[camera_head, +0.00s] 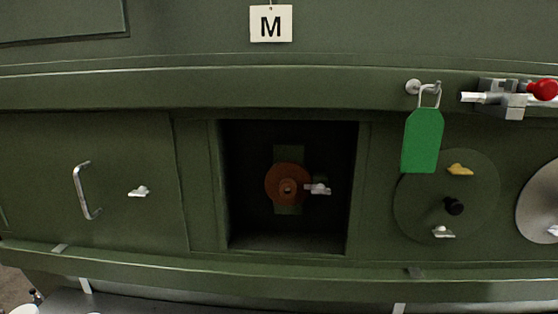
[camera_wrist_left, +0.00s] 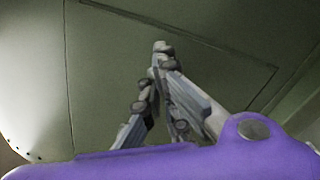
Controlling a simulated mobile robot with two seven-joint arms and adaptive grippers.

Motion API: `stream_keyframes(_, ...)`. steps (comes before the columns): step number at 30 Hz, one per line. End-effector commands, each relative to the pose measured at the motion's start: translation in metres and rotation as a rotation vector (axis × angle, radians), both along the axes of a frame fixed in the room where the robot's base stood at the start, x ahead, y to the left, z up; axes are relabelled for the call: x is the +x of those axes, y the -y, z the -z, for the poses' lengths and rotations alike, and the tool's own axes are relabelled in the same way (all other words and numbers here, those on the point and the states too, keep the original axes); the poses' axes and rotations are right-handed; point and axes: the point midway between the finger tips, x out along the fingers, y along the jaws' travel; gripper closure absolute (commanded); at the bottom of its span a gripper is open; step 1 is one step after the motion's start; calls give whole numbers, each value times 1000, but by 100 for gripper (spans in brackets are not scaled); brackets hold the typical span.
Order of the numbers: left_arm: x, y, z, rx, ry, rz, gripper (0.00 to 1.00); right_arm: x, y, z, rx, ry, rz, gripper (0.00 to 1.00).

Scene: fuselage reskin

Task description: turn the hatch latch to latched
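A flat green panel (camera_head: 40,165) with a silver bar handle (camera_head: 87,190) is at the left in the head view. A small pale wing-shaped latch (camera_head: 138,191) sits on it, right of the handle, its wings lying roughly level. I cannot tell from its look which setting it is in. My left gripper (camera_wrist_left: 155,75) shows in the left wrist view in front of a green panel with seams. Its two grey fingers are close together, and I see nothing between them. The angle hides whether they meet. Neither gripper shows in the head view.
Right of the panel is a dark square recess (camera_head: 335,150) holding an orange-brown round fitting (camera_head: 287,184). Further right, a green tag (camera_head: 422,140) hangs over a round green cover (camera_head: 415,210). A clamp with a red knob (camera_head: 543,89) juts out at upper right.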

Motion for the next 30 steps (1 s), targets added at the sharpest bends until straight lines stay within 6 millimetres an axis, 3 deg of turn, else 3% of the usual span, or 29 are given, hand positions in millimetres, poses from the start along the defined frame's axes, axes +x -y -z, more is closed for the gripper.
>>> stream_keyframes(30, 5, -10, 10, -2, -12, -8, 100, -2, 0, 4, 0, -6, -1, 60)
